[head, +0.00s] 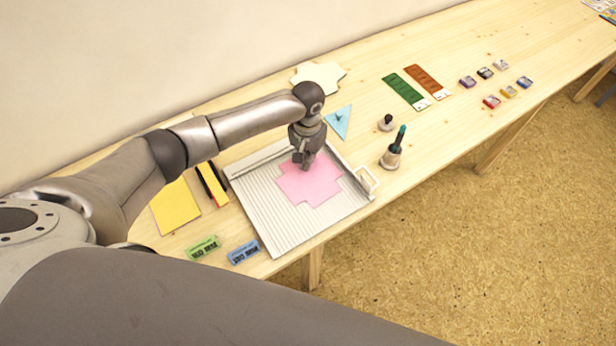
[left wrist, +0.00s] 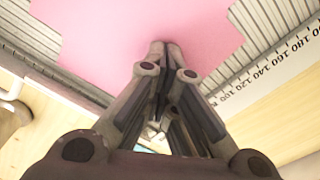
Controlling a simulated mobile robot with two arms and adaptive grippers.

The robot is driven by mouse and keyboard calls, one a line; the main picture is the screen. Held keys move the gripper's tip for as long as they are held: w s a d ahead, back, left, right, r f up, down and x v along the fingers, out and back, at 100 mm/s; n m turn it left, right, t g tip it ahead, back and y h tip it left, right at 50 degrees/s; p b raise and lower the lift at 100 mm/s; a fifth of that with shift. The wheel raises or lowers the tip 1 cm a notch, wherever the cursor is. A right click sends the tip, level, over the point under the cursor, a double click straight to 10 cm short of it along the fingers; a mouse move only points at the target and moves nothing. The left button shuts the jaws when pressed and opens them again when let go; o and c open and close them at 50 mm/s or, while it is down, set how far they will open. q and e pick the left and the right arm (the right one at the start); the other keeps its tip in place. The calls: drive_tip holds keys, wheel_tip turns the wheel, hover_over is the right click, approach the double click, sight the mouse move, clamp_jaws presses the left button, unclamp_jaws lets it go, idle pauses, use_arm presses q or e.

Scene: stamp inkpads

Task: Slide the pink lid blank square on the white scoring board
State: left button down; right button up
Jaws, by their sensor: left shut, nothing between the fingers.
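The pink lid blank (head: 312,184) is a flat cross-shaped sheet with notched corners. It lies on the right part of the white scoring board (head: 268,214), a grooved white board, and looks turned relative to the grooves. My left gripper (head: 303,165) is shut and empty, with its tips at the blank's back edge; it hides a little of that edge. In the left wrist view the shut fingertips (left wrist: 165,46) show over the pink blank (left wrist: 130,30). I cannot tell whether they touch it. My right gripper is not in view.
A ruler strip (left wrist: 275,68) with numbers runs along one board edge. A white handle (head: 369,180) stands at the board's right edge. A blue triangle (head: 339,121) and cream blank (head: 318,77) lie behind.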

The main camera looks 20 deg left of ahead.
use_arm(q)
drive_tip(key=shift+w+a, duration=0.1)
drive_tip(key=shift+a, duration=0.2)
drive_tip(key=shift+w+a, duration=0.5)
drive_tip(key=shift+a, duration=0.1)
drive_tip(key=shift+w, duration=0.1)
drive_tip(key=shift+w+a, duration=0.5)
drive_tip(key=shift+a, duration=0.25)
drive_tip(key=shift+f, duration=0.1)
drive_tip(key=shift+w+a+b, duration=0.1)
drive_tip(key=shift+w+b, duration=0.1)
drive_tip(key=shift+b, duration=0.25)
